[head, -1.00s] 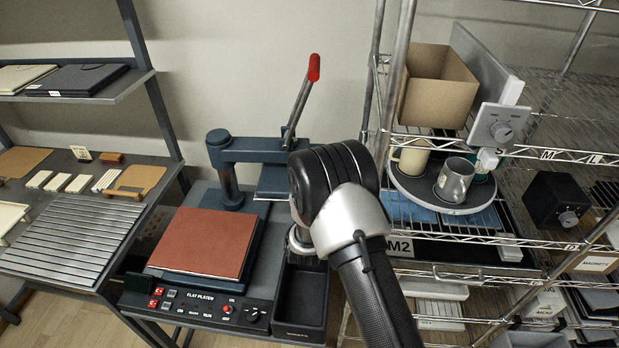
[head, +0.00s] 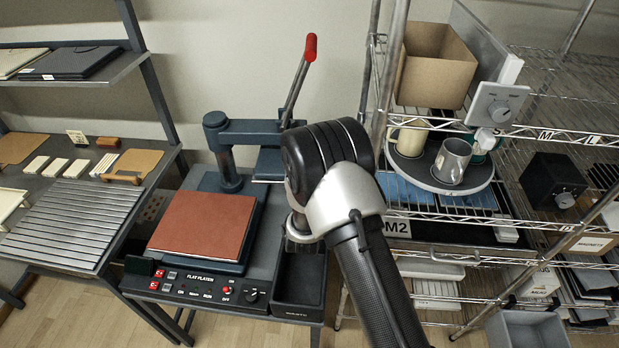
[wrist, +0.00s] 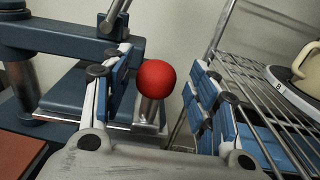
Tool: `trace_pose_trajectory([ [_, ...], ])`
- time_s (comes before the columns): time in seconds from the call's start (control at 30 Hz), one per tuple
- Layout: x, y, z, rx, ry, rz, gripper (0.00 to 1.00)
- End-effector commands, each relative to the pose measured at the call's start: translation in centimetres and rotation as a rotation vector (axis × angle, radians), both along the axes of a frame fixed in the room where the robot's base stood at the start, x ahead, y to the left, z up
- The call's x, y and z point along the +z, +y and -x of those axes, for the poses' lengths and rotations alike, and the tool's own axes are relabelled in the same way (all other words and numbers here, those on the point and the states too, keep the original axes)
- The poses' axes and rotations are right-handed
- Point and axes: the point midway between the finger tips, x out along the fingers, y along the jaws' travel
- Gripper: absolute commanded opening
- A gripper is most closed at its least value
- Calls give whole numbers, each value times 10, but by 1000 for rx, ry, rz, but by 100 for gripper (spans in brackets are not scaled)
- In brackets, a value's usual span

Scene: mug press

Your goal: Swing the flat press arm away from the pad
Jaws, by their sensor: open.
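The flat press stands on a dark table, with a red-brown pad (head: 204,224) at its front. Its blue-grey press arm (head: 253,135) reaches right from a post (head: 226,160) at the back left. The arm's flat plate (head: 268,164) is behind and right of the pad, not over it, partly hidden by my arm. A red-tipped lever (head: 299,80) rises from the arm. My gripper (wrist: 157,90) is open, its fingers on either side of a red ball knob (wrist: 156,78) on a short metal stem, with visible gaps. The head view mostly hides my fingertips and the knob.
A control panel (head: 203,287) lies in front of the pad, and a black bin (head: 299,283) to its right. A wire rack (head: 440,215) with mugs on a round tray (head: 458,187) stands close on the right. A slatted table (head: 68,228) is on the left.

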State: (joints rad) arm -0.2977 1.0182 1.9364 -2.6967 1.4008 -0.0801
Motion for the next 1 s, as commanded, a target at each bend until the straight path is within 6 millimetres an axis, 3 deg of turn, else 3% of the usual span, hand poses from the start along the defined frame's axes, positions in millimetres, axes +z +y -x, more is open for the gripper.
trace_pose_trajectory([
  [0.2,-1,7,48,1,5,2,54],
  [0.43,-1,12,87,-1,5,1,54],
  [0.6,-1,13,99,-2,3,1,54],
  [1.0,-1,12,100,-3,3,1,54],
])
